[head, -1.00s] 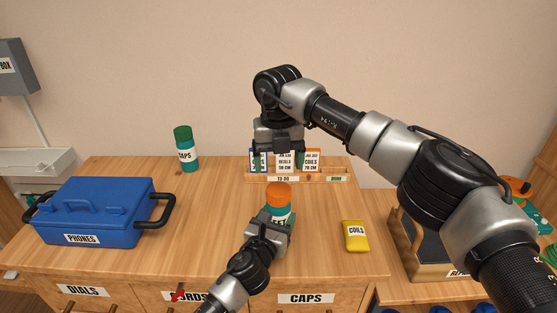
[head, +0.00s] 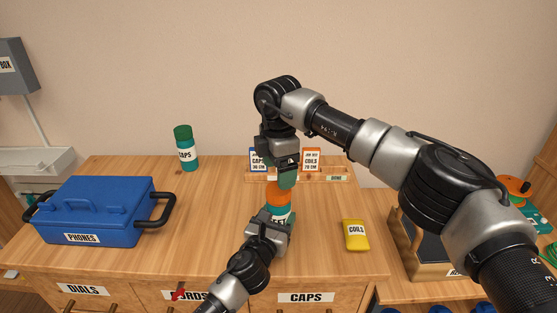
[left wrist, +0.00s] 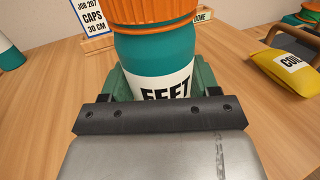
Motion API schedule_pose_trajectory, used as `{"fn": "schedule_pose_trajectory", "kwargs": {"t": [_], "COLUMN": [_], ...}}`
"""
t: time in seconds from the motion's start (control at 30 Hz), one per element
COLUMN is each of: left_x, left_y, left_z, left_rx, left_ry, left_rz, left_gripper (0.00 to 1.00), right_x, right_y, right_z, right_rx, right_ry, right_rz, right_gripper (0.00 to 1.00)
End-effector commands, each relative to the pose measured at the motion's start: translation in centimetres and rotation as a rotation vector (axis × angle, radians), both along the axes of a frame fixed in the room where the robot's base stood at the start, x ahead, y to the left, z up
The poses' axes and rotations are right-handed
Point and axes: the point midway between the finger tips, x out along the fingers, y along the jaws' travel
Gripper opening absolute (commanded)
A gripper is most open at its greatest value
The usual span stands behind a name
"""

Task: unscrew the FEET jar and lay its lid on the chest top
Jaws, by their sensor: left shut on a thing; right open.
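The FEET jar (head: 272,212) is teal with a white label and a ribbed orange lid (head: 277,191). It stands upright on the wooden chest top (head: 215,215). My left gripper (head: 278,219) is shut around the jar's body. The jar (left wrist: 155,60) fills the middle of the left wrist view, with the lid (left wrist: 150,10) cut off at the top edge. My right gripper (head: 283,178) is open and points down just above the lid. One green finger hides part of the lid's top; I cannot tell whether it touches.
A blue PHONES box (head: 95,205) stands at left. A green-capped CAPS jar (head: 186,150) stands at the back. A job card rack (head: 315,178) is behind the FEET jar. A yellow COILS packet (head: 356,235) lies at right. The chest top between the box and jar is clear.

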Motion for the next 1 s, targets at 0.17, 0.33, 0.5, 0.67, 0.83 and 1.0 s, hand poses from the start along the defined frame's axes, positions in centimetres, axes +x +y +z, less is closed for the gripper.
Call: {"fn": "schedule_pose_trajectory", "kwargs": {"t": [0.17,0.33,0.5,0.67,0.83,1.0], "left_x": [0.0,0.0,0.0,0.0,0.0,0.0], "left_y": [0.0,0.0,0.0,0.0,0.0,0.0], "left_z": [-0.1,-0.1,-0.1,-0.1,-0.1,-0.1], "left_rx": [0.000,0.000,0.000,0.000,0.000,0.001], "left_ry": [0.002,0.002,0.002,0.002,0.002,0.002], "left_rz": [0.000,0.000,0.000,0.000,0.000,0.000], "left_gripper": [0.00,0.00,0.00,0.00,0.00,0.00], "right_x": [-0.1,0.0,0.0,0.0,0.0,0.0], "right_y": [0.0,0.0,0.0,0.0,0.0,0.0], "right_z": [-3.0,-5.0,-5.8,-5.8,-5.8,-5.8], "right_rx": [0.000,0.001,0.000,0.000,0.000,0.000], "right_ry": [0.003,0.001,0.001,0.000,0.000,0.000], "right_rz": [0.002,0.003,0.003,0.003,0.003,0.003], "right_gripper": [0.81,0.81,0.81,0.81,0.67,0.41]}}
